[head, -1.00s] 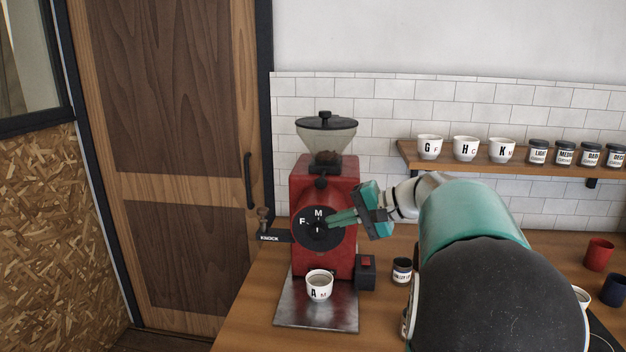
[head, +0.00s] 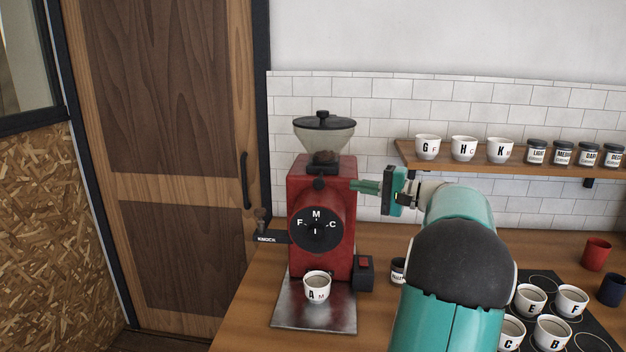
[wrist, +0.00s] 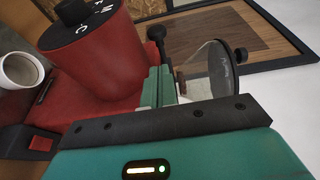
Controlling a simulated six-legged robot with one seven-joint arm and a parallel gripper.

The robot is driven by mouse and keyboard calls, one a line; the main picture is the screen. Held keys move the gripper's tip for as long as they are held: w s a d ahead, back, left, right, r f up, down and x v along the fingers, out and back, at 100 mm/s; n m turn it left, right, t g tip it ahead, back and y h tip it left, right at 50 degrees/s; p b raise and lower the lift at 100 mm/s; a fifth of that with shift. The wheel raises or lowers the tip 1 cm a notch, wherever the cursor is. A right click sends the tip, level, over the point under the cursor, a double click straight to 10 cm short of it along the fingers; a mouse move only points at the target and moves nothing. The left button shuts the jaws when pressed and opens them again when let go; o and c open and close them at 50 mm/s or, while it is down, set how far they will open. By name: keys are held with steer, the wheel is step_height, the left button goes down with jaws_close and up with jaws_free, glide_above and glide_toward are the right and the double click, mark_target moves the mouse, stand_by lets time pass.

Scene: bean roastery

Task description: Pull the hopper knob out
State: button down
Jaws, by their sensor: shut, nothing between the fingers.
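The red grinder (head: 320,260) stands on the counter with a clear hopper (head: 338,142) on top. The hopper knob (head: 319,184) is a small black knob at the front of the grinder, just below the hopper. In the wrist view the hopper knob (wrist: 156,33) sits on a dark stem, ahead of my fingers. My gripper (head: 354,186) is shut and empty at the grinder's upper right side, about level with the knob and apart from it. In the wrist view my gripper (wrist: 158,87) points toward the stem's side.
The dial (head: 316,230) marked F, M, C is on the grinder's front. Cup A (head: 317,290) stands on the metal tray (head: 310,318) below. A black switch box (head: 364,274) is beside the grinder. A shelf (head: 480,164) with cups and jars is at right.

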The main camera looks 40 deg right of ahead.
mark_target(329, 193)
steer(key=x, duration=0.8)
steer(key=shift+w+d+r, duration=0.1)
steer(key=shift+w+r, duration=0.05)
steer(key=shift+w, duration=0.25)
stand_by(0.5)
